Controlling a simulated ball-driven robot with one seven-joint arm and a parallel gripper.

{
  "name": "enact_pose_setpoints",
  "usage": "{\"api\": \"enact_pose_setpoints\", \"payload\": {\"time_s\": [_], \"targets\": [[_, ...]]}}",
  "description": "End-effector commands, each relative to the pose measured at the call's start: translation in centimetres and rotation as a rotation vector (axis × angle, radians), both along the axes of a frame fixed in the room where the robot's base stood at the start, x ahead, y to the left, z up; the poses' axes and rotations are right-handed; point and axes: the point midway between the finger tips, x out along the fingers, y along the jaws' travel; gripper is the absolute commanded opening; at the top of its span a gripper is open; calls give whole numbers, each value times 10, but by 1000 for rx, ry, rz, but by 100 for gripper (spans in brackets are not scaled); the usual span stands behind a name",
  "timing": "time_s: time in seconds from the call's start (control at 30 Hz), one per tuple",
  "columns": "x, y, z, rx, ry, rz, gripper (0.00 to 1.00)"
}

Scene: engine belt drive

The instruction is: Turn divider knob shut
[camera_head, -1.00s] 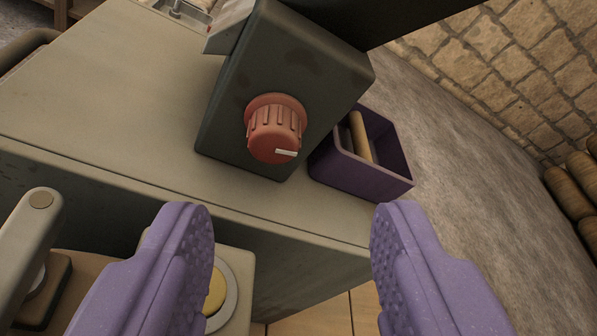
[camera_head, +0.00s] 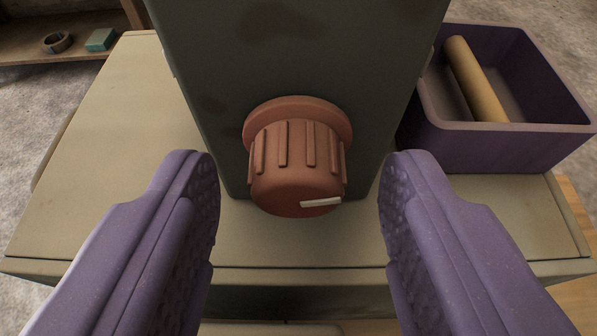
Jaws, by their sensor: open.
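The divider knob (camera_head: 298,160) is a ribbed red-brown knob with a wider collar behind it. It sits on the front of a dark green box (camera_head: 225,60). A white mark on its face lies nearly level, pointing right and slightly up. My gripper (camera_head: 300,185) is open, with one purple finger on each side of the knob. The fingers appear clear of it, with a gap on both sides. How deep the fingertips reach along the knob is hard to tell.
A purple bin (camera_head: 500,145) holding a tan cylinder (camera_head: 474,80) stands close to the right of the box. The box stands on a beige cabinet top (camera_head: 110,130), bare on the left. A wooden shelf (camera_head: 60,22) with small items is at the far upper left.

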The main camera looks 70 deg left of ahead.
Motion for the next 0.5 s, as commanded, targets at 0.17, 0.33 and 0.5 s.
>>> {"api": "enact_pose_setpoints", "payload": {"time_s": [0.17,0.33,0.5], "targets": [[0,0,0,0,0,0,44],[0,0,0,0,0,-1,5],[0,-1,1,-1,-3,-1,0]]}}
